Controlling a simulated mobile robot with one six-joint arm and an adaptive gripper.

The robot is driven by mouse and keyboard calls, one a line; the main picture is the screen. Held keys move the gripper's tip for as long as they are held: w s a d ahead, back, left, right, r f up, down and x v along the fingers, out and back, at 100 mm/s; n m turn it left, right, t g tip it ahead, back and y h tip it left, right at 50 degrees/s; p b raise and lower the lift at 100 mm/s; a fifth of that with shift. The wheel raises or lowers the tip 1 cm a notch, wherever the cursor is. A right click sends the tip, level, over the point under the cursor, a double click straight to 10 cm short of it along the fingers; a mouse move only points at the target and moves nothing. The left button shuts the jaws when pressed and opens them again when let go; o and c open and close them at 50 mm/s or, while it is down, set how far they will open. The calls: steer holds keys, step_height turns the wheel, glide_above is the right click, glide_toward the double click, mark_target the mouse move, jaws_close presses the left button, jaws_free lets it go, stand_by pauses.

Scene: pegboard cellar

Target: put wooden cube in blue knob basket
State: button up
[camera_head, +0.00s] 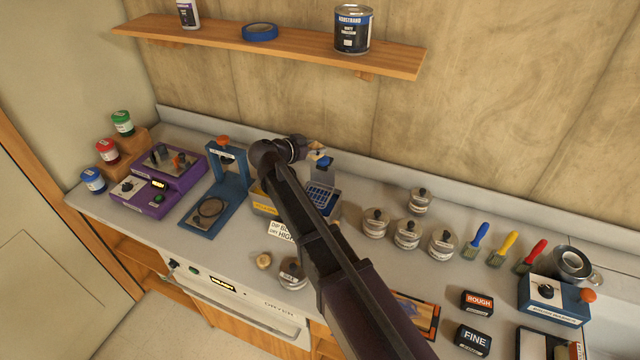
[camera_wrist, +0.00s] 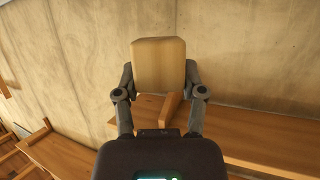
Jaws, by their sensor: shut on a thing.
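The wooden cube (camera_wrist: 158,65) is pale wood and sits between the two fingers of my gripper (camera_wrist: 158,88) in the wrist view. The gripper is shut on it. In the head view my gripper (camera_head: 312,152) is small and partly hidden by my arm, just above and behind a blue basket (camera_head: 321,197) with a grid bottom. A blue knob (camera_head: 323,162) shows at the basket's back, just below the gripper. My arm hides the basket's left part. The cube is held above the counter, apart from the basket as far as I can tell.
A yellow-fronted container (camera_head: 264,202) is partly hidden left of my arm. A blue press-like stand (camera_head: 228,175) is further left. Several lidded jars (camera_head: 407,234) stand to the right. A wooden wall shelf (camera_head: 270,43) carries a paint can (camera_head: 352,29).

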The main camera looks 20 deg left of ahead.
steer(key=shift+w+r, duration=0.2)
steer(key=shift+w, duration=0.2)
steer(key=shift+f, duration=0.2)
step_height(320, 180, down, 13)
steer(key=b, duration=1.3)
steer(key=shift+f, duration=0.1)
steer(key=shift+f+b, duration=2.25)
steer(key=shift+b, duration=0.25)
steer(key=shift+f, duration=0.1)
